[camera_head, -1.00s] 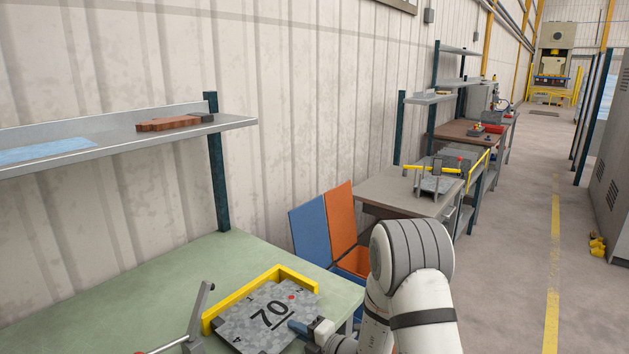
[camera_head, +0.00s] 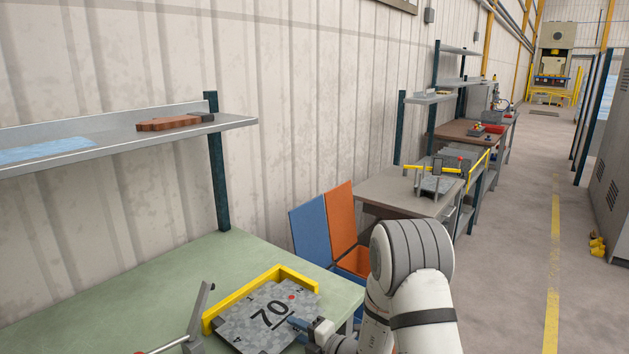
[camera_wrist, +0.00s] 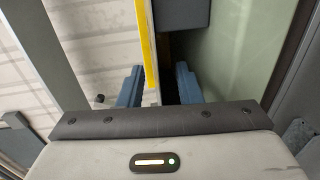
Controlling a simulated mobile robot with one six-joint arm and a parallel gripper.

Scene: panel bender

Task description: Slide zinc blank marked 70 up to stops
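The zinc blank marked 70 (camera_head: 254,308) is a mottled grey plate with notched corners and a red dot. It lies flat on the green bench. A yellow L-shaped stop (camera_head: 237,300) runs along its left and far sides. The blank lies close to the stop, but I cannot tell whether they touch. My gripper (camera_head: 298,324) is at the blank's right side, with a blue fingertip over or against its edge. In the wrist view my two blue fingers (camera_wrist: 158,85) stand apart. A yellow strip shows beyond the gap, and I see no plate clamped between them.
The green bench (camera_head: 160,290) is clear behind the stop. A grey lever clamp (camera_head: 199,312) stands at the blank's left. A shelf (camera_head: 90,146) hangs above, holding a brown tool (camera_head: 170,123). Blue (camera_head: 312,231) and orange (camera_head: 341,215) panels stand past the bench's right end.

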